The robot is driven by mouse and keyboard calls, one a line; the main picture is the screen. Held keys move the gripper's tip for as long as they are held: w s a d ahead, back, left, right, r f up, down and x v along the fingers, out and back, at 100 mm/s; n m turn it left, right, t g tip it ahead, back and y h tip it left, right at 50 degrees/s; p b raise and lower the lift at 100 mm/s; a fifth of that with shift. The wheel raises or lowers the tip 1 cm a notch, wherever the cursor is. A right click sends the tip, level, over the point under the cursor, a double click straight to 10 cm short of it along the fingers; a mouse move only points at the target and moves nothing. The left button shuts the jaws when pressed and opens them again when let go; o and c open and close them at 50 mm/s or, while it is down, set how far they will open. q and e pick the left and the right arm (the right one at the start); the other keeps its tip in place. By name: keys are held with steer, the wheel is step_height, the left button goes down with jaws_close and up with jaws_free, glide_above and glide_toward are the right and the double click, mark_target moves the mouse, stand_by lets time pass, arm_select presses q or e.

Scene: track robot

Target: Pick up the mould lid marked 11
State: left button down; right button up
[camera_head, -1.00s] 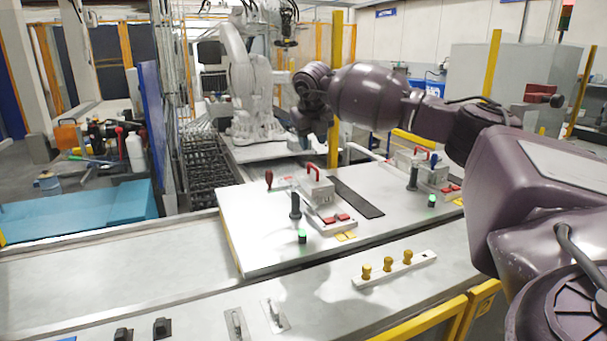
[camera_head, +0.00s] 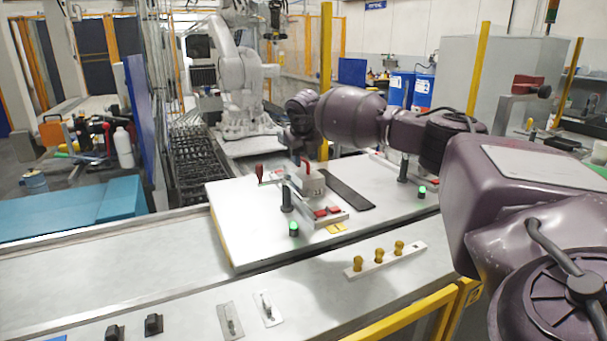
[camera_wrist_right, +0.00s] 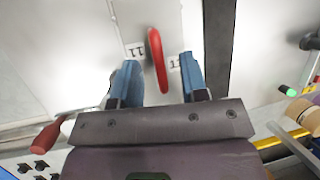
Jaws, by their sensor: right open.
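The mould lid (camera_head: 314,188) is a grey block with a red handle, on the white table panel. In the right wrist view the lid (camera_wrist_right: 180,25) carries labels that read 11 on both sides of its upright red handle (camera_wrist_right: 156,58). My right gripper (camera_wrist_right: 160,82) is open, with its blue fingers on either side of the handle's near end, apart from it. In the head view my right gripper (camera_head: 302,150) hangs just above the lid and hides part of the handle. My left gripper is not in view.
A black post (camera_head: 286,197) and a green-lit button (camera_head: 293,229) stand left of the lid. A red-handled tool (camera_head: 259,174) lies behind. A white rail with yellow knobs (camera_head: 379,256) is in front. A dark strip (camera_head: 350,190) lies to the right.

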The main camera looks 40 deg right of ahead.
steer(key=shift+w+d+f, duration=0.2)
steer(key=shift+f, duration=0.35)
steer(key=shift+r, duration=0.1)
jaws_close()
